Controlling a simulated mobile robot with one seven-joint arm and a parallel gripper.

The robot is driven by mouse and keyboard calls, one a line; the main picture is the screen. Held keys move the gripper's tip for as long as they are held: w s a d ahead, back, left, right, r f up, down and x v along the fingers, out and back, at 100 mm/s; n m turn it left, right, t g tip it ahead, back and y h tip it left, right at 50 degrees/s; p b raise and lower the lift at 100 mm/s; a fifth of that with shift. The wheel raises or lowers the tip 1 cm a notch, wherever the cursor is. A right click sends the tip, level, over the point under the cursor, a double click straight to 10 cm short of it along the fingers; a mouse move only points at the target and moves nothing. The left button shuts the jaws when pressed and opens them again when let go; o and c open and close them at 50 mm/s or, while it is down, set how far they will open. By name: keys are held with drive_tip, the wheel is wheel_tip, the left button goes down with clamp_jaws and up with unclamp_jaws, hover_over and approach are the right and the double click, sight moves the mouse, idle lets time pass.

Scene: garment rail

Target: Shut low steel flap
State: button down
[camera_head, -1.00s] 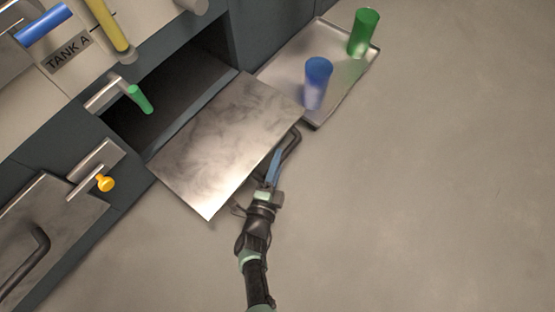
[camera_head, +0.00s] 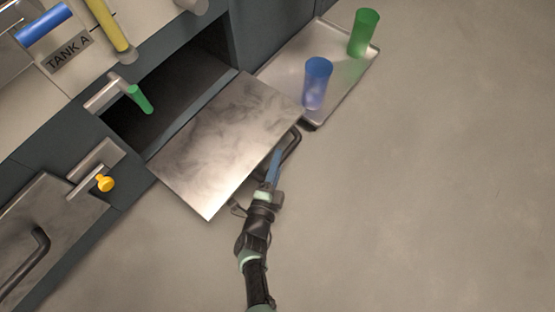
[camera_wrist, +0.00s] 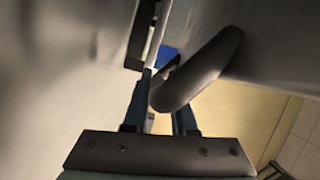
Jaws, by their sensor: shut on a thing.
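The low steel flap (camera_head: 215,150) is a smudged metal plate standing open, folded outward from a dark cabinet opening (camera_head: 185,80). Its dark bar handle (camera_head: 292,147) shows at the flap's right edge, partly hidden beneath it. My gripper (camera_head: 275,165) is at this handle, with its blue fingers beside the flap's edge. In the wrist view the handle (camera_wrist: 205,70) curves down between the two fingers of my gripper (camera_wrist: 160,105), which are shut on it. The far fingertip contact is partly hidden.
A metal tray (camera_head: 345,75) with a blue cup (camera_head: 316,82) and a green cup (camera_head: 363,32) lies just beyond the flap. A green-ended lever (camera_head: 140,99) and a yellow knob (camera_head: 105,183) stick out from the cabinet front. The floor at right is clear.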

drive_tip(key=shift+r, duration=0.1)
drive_tip(key=shift+s+r+n+p, duration=0.1)
drive_tip(key=shift+r+n+p, duration=0.2)
drive_tip(key=shift+r+p, duration=0.4)
drive_tip(key=r+n+p, duration=0.1)
drive_tip(key=r+p, duration=0.3)
drive_tip(key=p, duration=0.1)
drive_tip(key=r+n+g+p, duration=0.1)
drive_tip(key=r+p, duration=0.3)
drive_tip(key=p, duration=0.2)
drive_tip(key=shift+w+a+n, duration=0.15)
drive_tip(key=shift+w+n, duration=0.05)
drive_tip(key=shift+n, duration=0.1)
drive_tip(key=w+a+r+n+p, duration=0.1)
drive_tip(key=w+a+r+p, duration=0.2)
drive_tip(key=a+r+p, duration=0.1)
drive_tip(key=w+a+r+n+g+h+p, duration=0.1)
drive_tip(key=w+a+r+p, duration=0.1)
drive_tip(key=a+r+p, duration=0.2)
drive_tip(key=w+a+r+n+g+p, duration=0.1)
drive_tip(key=w+a+r+p, duration=0.2)
drive_tip(key=r, duration=0.5)
drive_tip(key=shift+w+a+r+n+p, duration=0.3)
drive_tip(key=shift+a+n+p, duration=0.1)
drive_tip(key=shift+a+p, duration=0.1)
